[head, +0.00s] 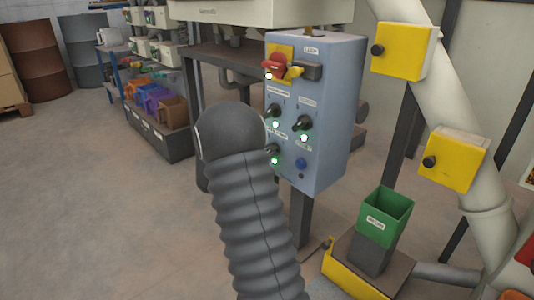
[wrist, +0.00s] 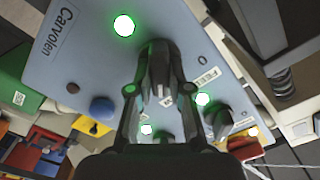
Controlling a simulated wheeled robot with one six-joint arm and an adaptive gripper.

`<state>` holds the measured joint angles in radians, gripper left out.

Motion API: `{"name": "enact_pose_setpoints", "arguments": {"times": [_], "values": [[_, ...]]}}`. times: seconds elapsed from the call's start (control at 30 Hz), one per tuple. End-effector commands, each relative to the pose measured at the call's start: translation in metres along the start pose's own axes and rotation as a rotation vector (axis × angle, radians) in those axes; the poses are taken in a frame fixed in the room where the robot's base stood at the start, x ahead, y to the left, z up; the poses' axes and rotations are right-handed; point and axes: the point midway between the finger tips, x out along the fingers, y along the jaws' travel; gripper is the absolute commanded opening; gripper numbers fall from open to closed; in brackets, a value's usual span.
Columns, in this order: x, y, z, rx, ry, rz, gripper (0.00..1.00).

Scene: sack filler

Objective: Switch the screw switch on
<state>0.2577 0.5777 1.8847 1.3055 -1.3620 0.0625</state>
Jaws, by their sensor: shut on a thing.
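The blue-grey control panel (head: 322,110) shows in the head view right of my dark arm. It carries several black rotary switches with lit green-white lamps. In the wrist view my gripper (wrist: 160,88) is shut on a black switch knob (wrist: 161,62), one finger on each side. A lit lamp (wrist: 124,25) is near that knob. In the head view it seems to be the lower-left knob (head: 271,149), partly behind my arm, which hides my gripper there. Its label is not readable, so I cannot confirm that it is the screw switch.
A red rotary handle on a yellow plate (head: 280,68) is at the panel's top. A blue button (head: 301,163) is low on the panel, close to the held knob. Yellow boxes (head: 402,50) sit on a pipe at right. A green bin (head: 385,216) stands below. Left floor is clear.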

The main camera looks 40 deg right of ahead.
Motion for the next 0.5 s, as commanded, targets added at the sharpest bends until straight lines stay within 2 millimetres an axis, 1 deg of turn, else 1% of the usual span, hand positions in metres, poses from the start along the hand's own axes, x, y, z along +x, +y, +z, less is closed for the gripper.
{"name": "enact_pose_setpoints", "arguments": {"times": [0.07,0.1,0.17,0.2,0.5], "values": [[0.0004,-0.0003,-0.0010,0.002,0.002,0.001,0.00],[0.0004,-0.0003,-0.0009,0.002,0.002,0.001,0.26],[0.0004,-0.0002,-0.0008,0.002,0.002,0.001,0.41],[0.0003,-0.0002,-0.0007,0.002,0.001,0.000,0.44],[-0.0020,-0.0004,0.0002,0.000,0.000,-0.001,0.44]]}}
